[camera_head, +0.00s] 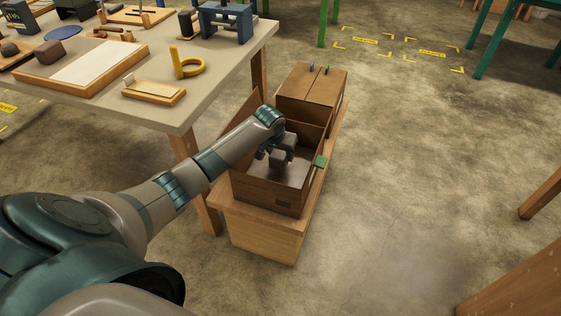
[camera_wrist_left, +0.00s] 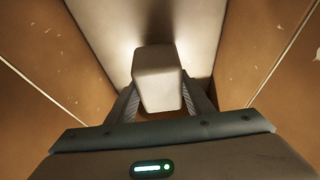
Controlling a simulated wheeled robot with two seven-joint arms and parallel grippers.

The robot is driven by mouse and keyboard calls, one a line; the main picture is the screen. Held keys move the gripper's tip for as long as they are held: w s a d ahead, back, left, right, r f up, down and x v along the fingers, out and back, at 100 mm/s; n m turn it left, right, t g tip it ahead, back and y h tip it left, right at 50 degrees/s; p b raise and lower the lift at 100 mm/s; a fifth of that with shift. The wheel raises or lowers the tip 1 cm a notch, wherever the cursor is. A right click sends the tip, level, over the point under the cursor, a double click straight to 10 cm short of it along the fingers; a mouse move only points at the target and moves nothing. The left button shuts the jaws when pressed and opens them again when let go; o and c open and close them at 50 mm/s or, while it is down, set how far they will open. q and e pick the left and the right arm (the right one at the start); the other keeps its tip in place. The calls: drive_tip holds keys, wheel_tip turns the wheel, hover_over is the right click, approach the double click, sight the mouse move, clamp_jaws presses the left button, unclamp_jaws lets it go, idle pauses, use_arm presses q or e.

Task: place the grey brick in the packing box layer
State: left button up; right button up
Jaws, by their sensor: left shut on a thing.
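The grey brick (camera_wrist_left: 158,80) is between the fingers of my left gripper (camera_wrist_left: 158,100) in the left wrist view. The gripper is shut on it. In the head view my left gripper (camera_head: 278,155) reaches down inside the open cardboard packing box (camera_head: 262,194), with the brick (camera_head: 280,159) at its tip. A pale grey layer (camera_head: 292,174) covers the box floor below it. I cannot tell whether the brick touches the layer. My right gripper is not in view.
The box stands on a wooden bench (camera_head: 262,236) beside a closed carton (camera_head: 310,92). A green piece (camera_head: 320,161) sits at the box's right rim.

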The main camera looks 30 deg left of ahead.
use_arm(q)
drive_tip(key=shift+f+b, duration=0.3)
drive_tip(key=shift+f, duration=1.5)
drive_tip(key=shift+f, duration=0.1)
drive_tip(key=o, duration=1.6)
drive_tip(key=shift+f, duration=0.1)
